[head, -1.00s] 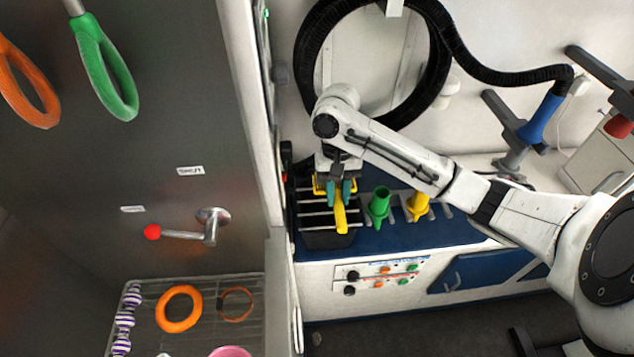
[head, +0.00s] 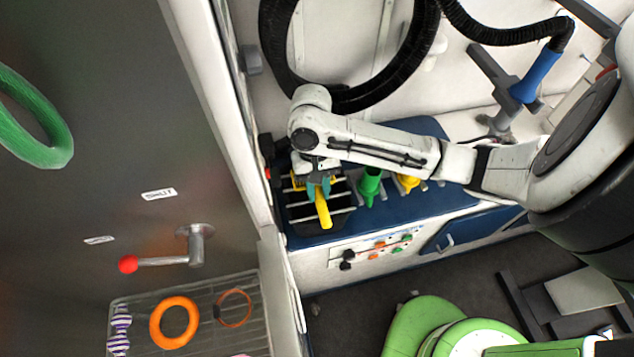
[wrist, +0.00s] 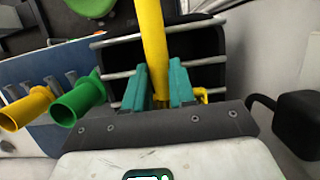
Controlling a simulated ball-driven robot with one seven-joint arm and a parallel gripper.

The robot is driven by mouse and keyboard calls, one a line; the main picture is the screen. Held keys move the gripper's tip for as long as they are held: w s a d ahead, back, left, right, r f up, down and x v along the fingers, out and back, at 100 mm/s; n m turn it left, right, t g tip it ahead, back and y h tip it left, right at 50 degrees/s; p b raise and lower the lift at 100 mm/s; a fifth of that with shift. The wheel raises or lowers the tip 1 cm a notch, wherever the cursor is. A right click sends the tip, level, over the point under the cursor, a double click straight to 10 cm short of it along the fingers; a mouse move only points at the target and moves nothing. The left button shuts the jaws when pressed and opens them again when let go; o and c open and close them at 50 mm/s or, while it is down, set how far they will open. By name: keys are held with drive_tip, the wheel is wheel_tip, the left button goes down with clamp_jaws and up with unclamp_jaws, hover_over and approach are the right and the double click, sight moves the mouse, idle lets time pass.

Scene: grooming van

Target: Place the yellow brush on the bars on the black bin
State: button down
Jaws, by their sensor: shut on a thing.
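My gripper (head: 318,188) is at the black bin, with its teal fingers shut on the yellow brush (head: 323,212). In the wrist view the gripper (wrist: 160,85) holds the brush (wrist: 152,40) between its fingers, the yellow handle pointing away from the wrist. The black bin (head: 318,226) stands at the left end of the blue counter, with pale bars (head: 340,211) across its top. In the wrist view the bin (wrist: 197,42) and its bars lie behind the brush. The brush is over the bars; I cannot tell whether it touches them. Its head is mostly hidden by my gripper.
A dark panel with a red-knobbed lever (head: 128,264) is at left. A black hose (head: 275,55) hangs behind. A green stool (head: 425,325) stands below.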

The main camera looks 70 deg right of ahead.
drive_tip(key=c, duration=0.9)
unclamp_jaws()
drive_tip(key=shift+c, duration=0.2)
drive_tip(key=shift+r, duration=0.1)
drive_tip(key=v, duration=1.2)
